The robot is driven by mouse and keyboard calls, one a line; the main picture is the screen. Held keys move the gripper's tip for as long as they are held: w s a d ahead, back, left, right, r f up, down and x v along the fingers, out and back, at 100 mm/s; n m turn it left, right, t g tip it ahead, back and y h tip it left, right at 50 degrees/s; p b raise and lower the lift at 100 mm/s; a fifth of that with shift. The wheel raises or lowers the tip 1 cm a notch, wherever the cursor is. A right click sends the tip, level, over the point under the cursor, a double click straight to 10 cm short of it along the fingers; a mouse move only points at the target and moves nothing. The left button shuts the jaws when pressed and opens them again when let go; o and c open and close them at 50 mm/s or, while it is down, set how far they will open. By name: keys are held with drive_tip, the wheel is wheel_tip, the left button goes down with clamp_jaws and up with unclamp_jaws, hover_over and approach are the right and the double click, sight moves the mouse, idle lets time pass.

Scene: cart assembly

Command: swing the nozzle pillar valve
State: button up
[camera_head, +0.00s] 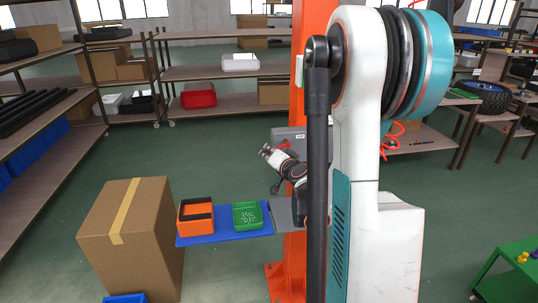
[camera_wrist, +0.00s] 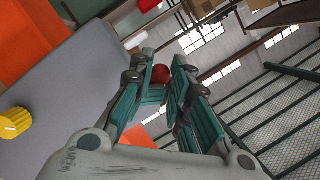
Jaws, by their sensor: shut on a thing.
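In the wrist view, the two teal fingers of my gripper (camera_wrist: 162,82) are closed around a small red part (camera_wrist: 161,74), which looks like the valve handle. Most of it is hidden between the fingers. A grey panel (camera_wrist: 75,95) lies to the left of the fingers, with a yellow knob (camera_wrist: 15,122) on it. The orange pillar (camera_head: 312,30) stands upright behind my arm in the head view. A grey box (camera_head: 287,134) and a white and black fitting (camera_head: 282,162) sit at its side. My arm hides much of the pillar, and I cannot make out my fingertips there.
A blue shelf (camera_head: 224,239) beside the pillar carries an orange bin (camera_head: 195,226) and a green bin (camera_head: 247,223). A cardboard box (camera_head: 128,235) stands left of it. Storage racks line the back. A green cart (camera_head: 507,262) stands at the lower right.

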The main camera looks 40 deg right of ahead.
drive_tip(key=shift+s+d+f+b, duration=0.15)
drive_tip(key=shift+d+f+b, duration=0.05)
drive_tip(key=shift+f+b, duration=0.3)
drive_tip(key=shift+s+d+f+b, duration=0.1)
drive_tip(key=shift+d+f+b, duration=0.1)
drive_tip(key=shift+f+b, duration=0.3)
drive_tip(key=shift+d, duration=0.1)
drive_tip(key=shift+s+d+f+b, duration=0.4)
drive_tip(key=shift+d+f+b, duration=0.1)
drive_tip(key=shift+f+b, duration=0.2)
drive_tip(key=shift+d, duration=0.1)
drive_tip(key=shift+s+d+f, duration=0.1)
